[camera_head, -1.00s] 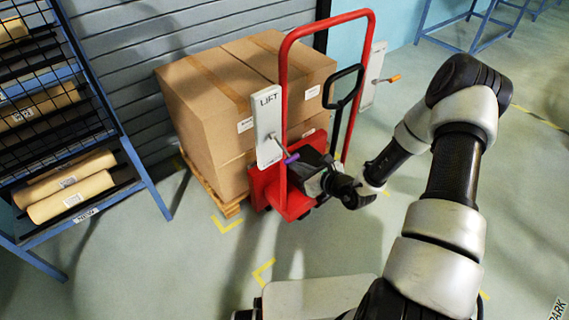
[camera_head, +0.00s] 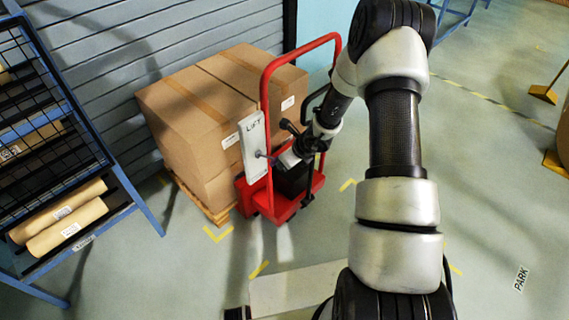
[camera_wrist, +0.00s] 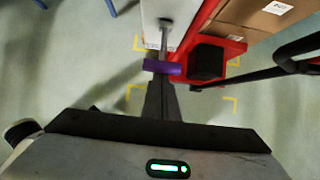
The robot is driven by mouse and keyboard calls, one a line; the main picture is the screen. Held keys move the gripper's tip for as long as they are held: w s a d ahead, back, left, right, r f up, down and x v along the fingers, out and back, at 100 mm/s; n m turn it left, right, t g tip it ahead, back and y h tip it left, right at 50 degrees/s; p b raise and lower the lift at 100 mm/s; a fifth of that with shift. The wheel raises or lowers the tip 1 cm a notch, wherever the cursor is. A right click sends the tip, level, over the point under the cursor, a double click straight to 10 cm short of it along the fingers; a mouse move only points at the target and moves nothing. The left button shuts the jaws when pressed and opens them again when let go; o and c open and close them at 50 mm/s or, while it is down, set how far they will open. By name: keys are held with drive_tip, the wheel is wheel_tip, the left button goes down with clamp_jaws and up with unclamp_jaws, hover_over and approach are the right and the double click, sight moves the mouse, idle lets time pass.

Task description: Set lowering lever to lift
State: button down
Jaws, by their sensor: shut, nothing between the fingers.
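The white panel marked LIFT (camera_head: 252,146) stands on the left side of the red pallet truck (camera_head: 267,198). Its lever shows in the wrist view as a grey rod (camera_wrist: 164,38) with a purple handle (camera_wrist: 162,67) lying crosswise at its end. In the head view the lever is small near the panel's lower part, partly hidden by my gripper. My gripper (camera_wrist: 160,88) is shut and empty, its fingertips right at the purple handle; whether they touch it I cannot tell. In the head view, my gripper (camera_head: 282,161) is just right of the panel.
Large cardboard boxes (camera_head: 200,125) sit on a wooden pallet (camera_head: 213,211) behind the truck. A black handle loop (camera_wrist: 290,62) is at right in the wrist view. A blue rack (camera_head: 112,150) with paper rolls stands left.

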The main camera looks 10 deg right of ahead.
sight(272, 158)
drive_tip(key=shift+w+a+r+p, duration=0.2)
drive_tip(key=shift+w+r, duration=0.1)
drive_tip(key=shift+r, duration=0.25)
drive_tip(key=shift+w+a+r+p, duration=0.25)
drive_tip(key=shift+w+r, duration=0.1)
drive_tip(key=shift+r, duration=0.2)
drive_tip(key=shift+w+a+r+p, duration=0.2)
drive_tip(key=shift+w+r, duration=0.1)
drive_tip(key=shift+r, duration=0.25)
